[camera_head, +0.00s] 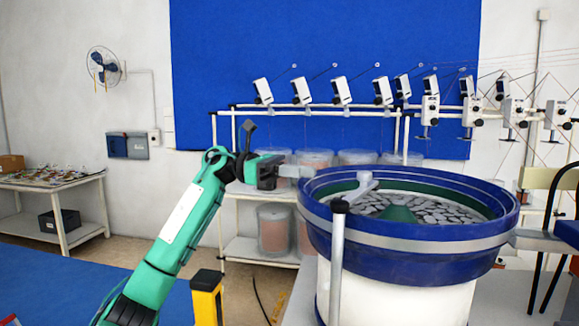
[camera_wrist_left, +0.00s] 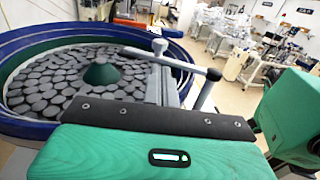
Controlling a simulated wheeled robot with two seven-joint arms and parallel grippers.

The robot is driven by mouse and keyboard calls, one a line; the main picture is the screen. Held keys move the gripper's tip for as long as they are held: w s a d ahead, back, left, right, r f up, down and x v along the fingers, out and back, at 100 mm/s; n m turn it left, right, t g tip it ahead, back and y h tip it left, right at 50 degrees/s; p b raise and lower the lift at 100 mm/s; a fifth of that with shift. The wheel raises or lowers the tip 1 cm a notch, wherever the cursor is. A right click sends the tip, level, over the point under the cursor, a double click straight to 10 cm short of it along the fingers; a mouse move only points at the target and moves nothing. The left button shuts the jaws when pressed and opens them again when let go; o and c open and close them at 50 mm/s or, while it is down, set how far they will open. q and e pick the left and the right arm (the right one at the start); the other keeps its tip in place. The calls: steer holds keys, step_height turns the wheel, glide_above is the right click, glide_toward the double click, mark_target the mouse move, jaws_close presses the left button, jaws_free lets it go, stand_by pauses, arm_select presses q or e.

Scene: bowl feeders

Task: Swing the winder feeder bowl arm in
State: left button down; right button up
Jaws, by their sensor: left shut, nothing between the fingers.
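The feeder bowl (camera_head: 405,246) is blue with a grey band and stands at the right on a white drum; its blue rim also fills the left of the wrist view (camera_wrist_left: 35,131). The bowl arm (camera_head: 355,190) is a light grey bar joined to an upright post with a black cap. In the wrist view the bar (camera_wrist_left: 180,63) crosses the rim, its inner end near the grey discs and its black end outside. My left gripper (camera_head: 300,171) is shut and empty, beside the bowl's left rim and apart from the bar. My right gripper is out of view.
Grey discs (camera_head: 430,209) lie in the bowl around a green cone (camera_head: 398,214). A yellow post (camera_head: 206,298) stands below my left arm. A white rack (camera_head: 247,214) with tubs stands behind. A chair (camera_head: 548,185) is at the right.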

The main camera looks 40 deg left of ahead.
mark_target(361, 186)
arm_select(q)
steer(key=p+x, duration=0.2)
steer(key=x, duration=0.6)
steer(key=shift+p, duration=0.3)
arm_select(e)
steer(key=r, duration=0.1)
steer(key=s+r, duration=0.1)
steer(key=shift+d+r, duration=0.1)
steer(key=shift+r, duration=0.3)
arm_select(q)
steer(key=shift+d, duration=0.1)
steer(key=shift+w+d+m+g+b, duration=0.3)
steer(key=shift+d+m+g+b, duration=0.15)
steer(key=shift+d+g, duration=0.2)
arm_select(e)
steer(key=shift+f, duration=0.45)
